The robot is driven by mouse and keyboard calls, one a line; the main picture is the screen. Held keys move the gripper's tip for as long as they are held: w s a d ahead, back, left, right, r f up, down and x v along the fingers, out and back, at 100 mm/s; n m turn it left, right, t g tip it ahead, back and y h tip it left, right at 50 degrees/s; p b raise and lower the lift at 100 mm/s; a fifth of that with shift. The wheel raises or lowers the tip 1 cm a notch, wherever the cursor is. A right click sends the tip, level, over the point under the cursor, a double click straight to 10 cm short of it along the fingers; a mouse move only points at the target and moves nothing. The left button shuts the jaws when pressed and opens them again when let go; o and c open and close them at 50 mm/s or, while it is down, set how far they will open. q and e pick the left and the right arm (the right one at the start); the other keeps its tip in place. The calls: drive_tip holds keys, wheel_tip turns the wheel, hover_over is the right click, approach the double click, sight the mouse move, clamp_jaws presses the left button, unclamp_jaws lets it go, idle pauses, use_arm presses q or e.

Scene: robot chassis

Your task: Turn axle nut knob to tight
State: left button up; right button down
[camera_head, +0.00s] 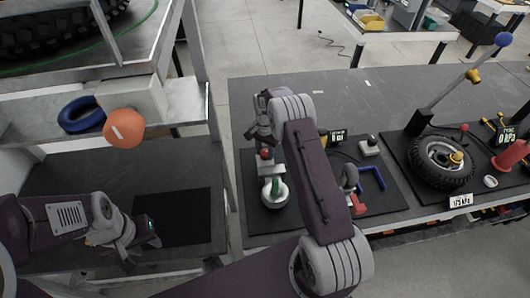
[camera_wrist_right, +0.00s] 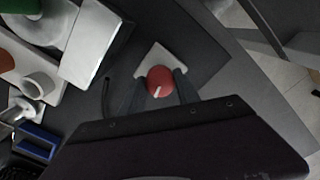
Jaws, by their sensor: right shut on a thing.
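The axle nut knob (camera_wrist_right: 159,81) is a red round knob with a white pointer mark, set on a pale plate. In the right wrist view its mark points down and slightly left. It also shows in the head view (camera_head: 265,154), just above a caster wheel (camera_head: 275,192) with a green ring. My right gripper (camera_wrist_right: 161,88) is shut on the knob, one finger on each side; it reaches down to it in the head view (camera_head: 264,146). My left gripper (camera_head: 150,232) hangs low at the left, away from the knob; its jaw opening cannot be made out.
A blue bent handle (camera_head: 372,179) and a small display box (camera_head: 336,137) lie right of my right arm. An orange disc (camera_head: 124,128) and blue ring (camera_head: 82,114) sit on the left shelf.

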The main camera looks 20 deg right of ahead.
sight(265, 152)
drive_tip(key=m, duration=0.4)
drive_tip(key=shift+m, duration=2.6)
drive_tip(key=c, duration=0.9)
unclamp_jaws()
wheel_tip(265, 152, up, 9)
drive_tip(key=shift+r+b, duration=0.1)
drive_tip(key=shift+b, duration=0.5)
